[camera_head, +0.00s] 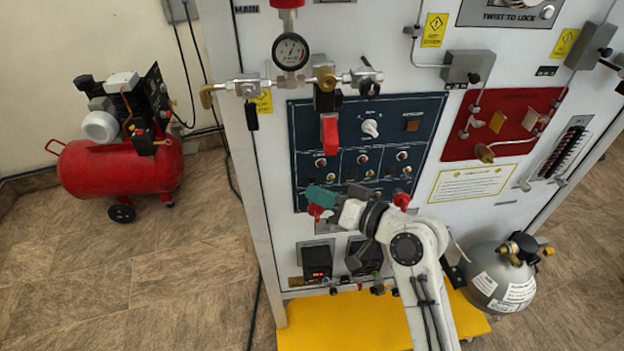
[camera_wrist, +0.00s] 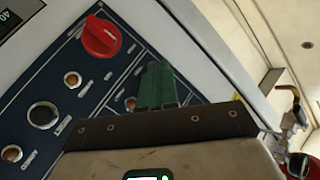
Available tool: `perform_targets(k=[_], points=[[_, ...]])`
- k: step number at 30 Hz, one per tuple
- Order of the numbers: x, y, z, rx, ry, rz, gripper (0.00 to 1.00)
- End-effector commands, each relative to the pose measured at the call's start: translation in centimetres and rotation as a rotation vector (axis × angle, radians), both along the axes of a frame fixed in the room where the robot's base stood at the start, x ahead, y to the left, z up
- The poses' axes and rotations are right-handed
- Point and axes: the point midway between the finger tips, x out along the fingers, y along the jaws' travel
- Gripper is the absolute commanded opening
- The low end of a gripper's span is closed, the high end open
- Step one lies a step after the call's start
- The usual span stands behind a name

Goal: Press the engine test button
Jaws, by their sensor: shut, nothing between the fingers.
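The dark blue control panel (camera_head: 432,108) is on the front of the white trainer cabinet. In the wrist view the panel (camera_wrist: 52,88) shows a red rotary knob (camera_wrist: 101,37), a dark round button (camera_wrist: 43,116) and several copper-coloured buttons. The labels are too small to read, so I cannot tell which is the engine test button. My gripper (camera_head: 318,196) is shut and empty in front of the panel's lower left. Its green fingers (camera_wrist: 155,72) partly hide a copper-coloured button.
A pressure gauge (camera_head: 290,51) and pipework with a red-handled valve (camera_head: 329,135) stand out above and over the panel. A grey cylinder (camera_head: 500,279) stands at lower right and a red compressor (camera_head: 121,165) at left.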

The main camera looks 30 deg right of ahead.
Motion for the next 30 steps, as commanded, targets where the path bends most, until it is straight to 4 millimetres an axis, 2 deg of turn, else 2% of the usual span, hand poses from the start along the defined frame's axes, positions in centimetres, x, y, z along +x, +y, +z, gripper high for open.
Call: perform_targets(k=[17, 30], points=[[0.01, 0.00, 0.01, 0.000, 0.000, 0.000, 0.00], [0.81, -0.26, 0.01, 0.000, 0.001, 0.001, 0.00]])
